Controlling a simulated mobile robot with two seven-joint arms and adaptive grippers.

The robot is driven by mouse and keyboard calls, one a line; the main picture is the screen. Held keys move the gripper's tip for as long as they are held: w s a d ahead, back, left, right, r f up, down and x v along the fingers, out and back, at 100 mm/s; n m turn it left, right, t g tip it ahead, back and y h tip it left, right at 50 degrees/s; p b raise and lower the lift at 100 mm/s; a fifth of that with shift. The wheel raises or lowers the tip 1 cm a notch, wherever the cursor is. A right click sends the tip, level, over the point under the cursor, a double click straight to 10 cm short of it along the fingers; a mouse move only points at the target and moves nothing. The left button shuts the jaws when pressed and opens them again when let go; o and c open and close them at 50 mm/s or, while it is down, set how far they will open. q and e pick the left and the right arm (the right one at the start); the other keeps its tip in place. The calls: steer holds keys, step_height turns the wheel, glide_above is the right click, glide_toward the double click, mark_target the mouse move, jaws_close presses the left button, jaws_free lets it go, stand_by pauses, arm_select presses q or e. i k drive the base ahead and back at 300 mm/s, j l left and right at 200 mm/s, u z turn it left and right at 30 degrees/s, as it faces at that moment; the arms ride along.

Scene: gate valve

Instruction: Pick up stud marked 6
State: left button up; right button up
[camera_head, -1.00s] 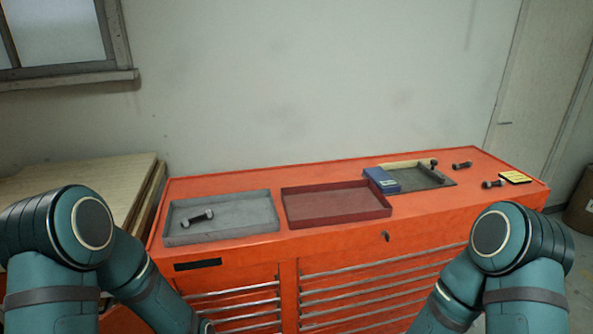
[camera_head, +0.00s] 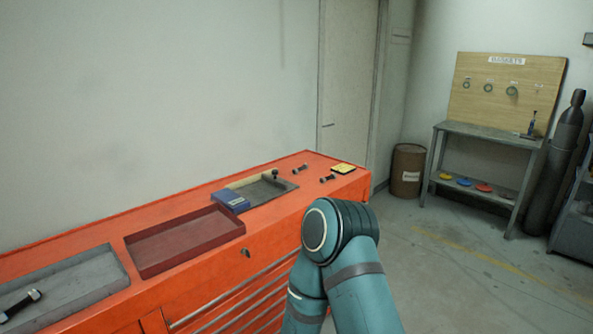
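Several dark studs lie on the orange tool chest (camera_head: 285,231). One stud (camera_head: 20,304) lies in the grey tray (camera_head: 95,284) at the lower left. One stud (camera_head: 300,169) and another stud (camera_head: 327,179) lie loose near the chest's right end. A further stud (camera_head: 274,174) is at the far edge of the dark mat or tray (camera_head: 268,191). No number can be read on any of them. My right arm shows at the bottom centre, but its gripper is out of view. My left arm and gripper are out of view.
A dark red tray (camera_head: 185,243) lies empty on the chest. A blue box (camera_head: 231,201) and a yellow pad (camera_head: 343,168) are also on it. A drum (camera_head: 407,172), a gasket bench (camera_head: 488,135) and dark cylinders (camera_head: 556,165) stand at the right. The floor between is clear.

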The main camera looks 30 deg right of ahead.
mark_target(305, 166)
steer(key=l+z, duration=0.25)
steer(key=z, duration=0.15)
steer(key=i+l+z, duration=0.15)
steer(key=z, duration=0.3)
steer(key=i+l+z, duration=0.15)
steer(key=z, duration=0.25)
steer(key=l, duration=0.1)
